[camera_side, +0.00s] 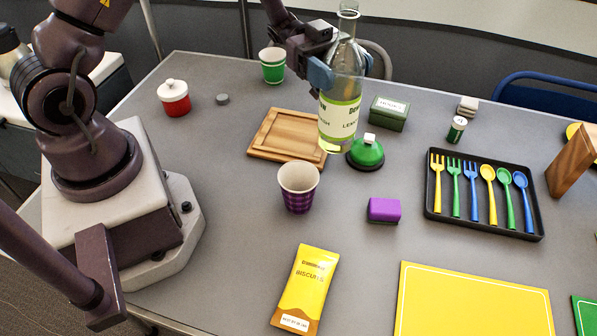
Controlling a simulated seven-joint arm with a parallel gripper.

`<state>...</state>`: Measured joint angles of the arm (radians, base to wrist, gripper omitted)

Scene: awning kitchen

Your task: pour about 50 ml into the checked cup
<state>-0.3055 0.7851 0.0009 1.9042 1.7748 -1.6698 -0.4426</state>
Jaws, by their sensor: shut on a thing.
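My gripper (338,72) is shut on a clear glass bottle (341,108) with a white and green label. It holds the bottle about upright, in the air above the far middle of the table. Pale yellowish liquid seems to show at the bottle's bottom. The purple checked cup (298,188) stands upright on the table, in front of and to the left of the bottle. Its open mouth faces up and its inside looks empty and pale.
A wooden board (270,142) lies behind the cup. A green dome-shaped thing (367,150) is close to the bottle's base. A purple block (384,210), a biscuit packet (305,288) and a cutlery tray (437,206) lie nearby. A green cup (272,66) stands at the back.

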